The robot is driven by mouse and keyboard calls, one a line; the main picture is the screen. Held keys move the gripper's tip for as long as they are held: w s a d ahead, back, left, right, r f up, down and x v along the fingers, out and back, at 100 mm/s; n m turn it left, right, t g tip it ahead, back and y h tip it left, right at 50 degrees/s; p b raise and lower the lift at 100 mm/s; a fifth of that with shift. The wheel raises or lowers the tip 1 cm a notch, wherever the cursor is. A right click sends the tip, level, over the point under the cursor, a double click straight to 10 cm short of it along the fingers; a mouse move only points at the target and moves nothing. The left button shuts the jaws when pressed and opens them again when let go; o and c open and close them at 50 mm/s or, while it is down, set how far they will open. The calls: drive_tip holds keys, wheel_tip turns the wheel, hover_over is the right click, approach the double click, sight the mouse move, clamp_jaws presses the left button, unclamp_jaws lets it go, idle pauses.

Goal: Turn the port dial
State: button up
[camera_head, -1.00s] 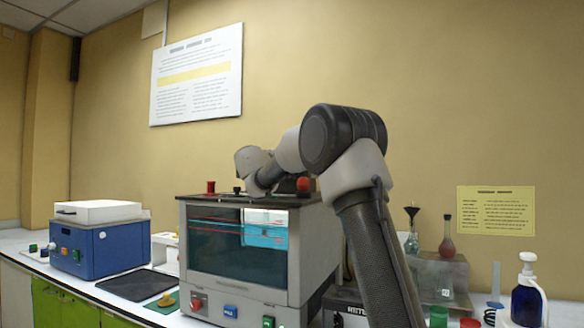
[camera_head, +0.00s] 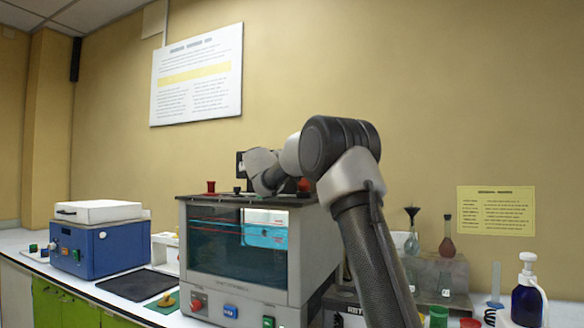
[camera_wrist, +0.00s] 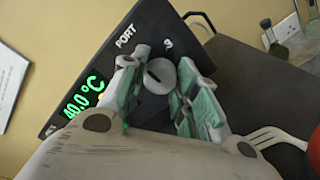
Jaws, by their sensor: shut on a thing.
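The port dial (camera_wrist: 160,76) is a round grey knob with a dark slot, on a black panel (camera_wrist: 68,60) marked "PORT". A green display (camera_wrist: 86,97) on the panel reads 40.0 °C. My gripper (camera_wrist: 160,84) is shut on the dial, with one green-padded finger on either side of it. The panel is tilted in the wrist view. In the head view, the dark panel (camera_head: 240,164) shows at the back of the bath machine's top, partly behind my arm. The dial and my gripper's fingers are hidden there.
The grey bath machine (camera_head: 309,262) with a glass front stands under my arm. Red knobs (camera_head: 211,187) stick up from its top. A blue box (camera_head: 100,250) stands to the left. Glass flasks (camera_head: 447,244) and a blue pump bottle (camera_head: 528,300) stand to the right.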

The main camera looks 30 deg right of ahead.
drive_tip(key=shift+n, duration=0.4)
drive_tip(key=n, duration=1.1)
drive_tip(key=shift+f, duration=0.1)
idle(0.6)
drive_tip(key=o, duration=1)
drive_tip(key=shift+o, duration=0.2)
drive_tip(key=v, duration=1.2)
